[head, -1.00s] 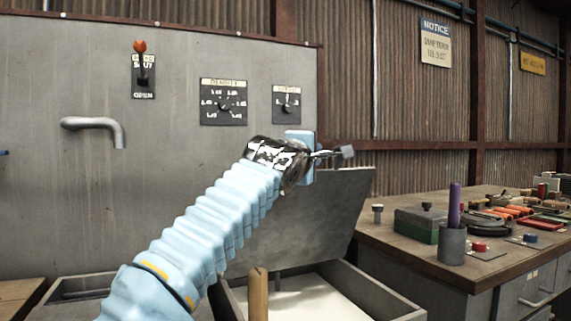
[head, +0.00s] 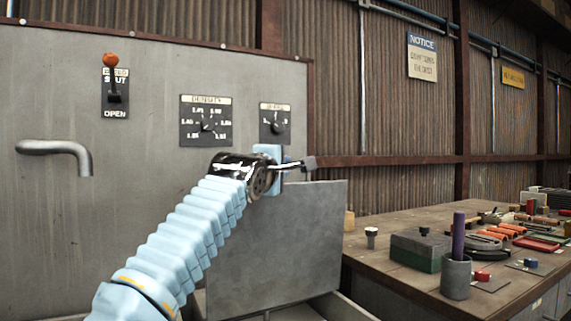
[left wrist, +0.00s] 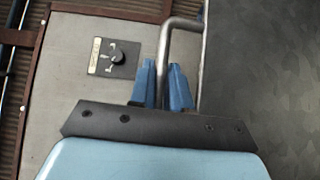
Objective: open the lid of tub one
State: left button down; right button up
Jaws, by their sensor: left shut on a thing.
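The lid (head: 300,245) of the tub is a flat grey metal panel standing raised, close to upright, in the head view. The tub (head: 345,306) below it shows only a strip of rim at the bottom edge. My left gripper (head: 300,165) is at the lid's upper edge. In the left wrist view its blue fingers (left wrist: 164,85) are shut on the lid's bent metal handle (left wrist: 180,24), beside the lid's dark face (left wrist: 262,90). My left arm covers the lid's left side. My right gripper is out of view.
A grey panel with a spout (head: 60,150), a lever (head: 112,75) and dials (head: 206,121) stands behind. On the right, a wooden workbench (head: 395,265) holds a green-grey box (head: 420,248), a cup (head: 456,278) with a purple rod, and several tools.

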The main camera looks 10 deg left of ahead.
pick_arm(q)
jog(key=shift+r, duration=0.15)
jog(key=c, duration=1.2)
grip_release()
jog(key=shift+s+f+b, duration=0.2)
jog(key=shift+s+b, duration=0.15)
jog(key=shift+b, duration=0.05)
jog(key=s+a+b, duration=0.2)
jog(key=s+b, duration=0.5)
jog(key=s, duration=0.6)
jog(key=shift+a+b, duration=0.3)
jog(key=shift+f, duration=0.15)
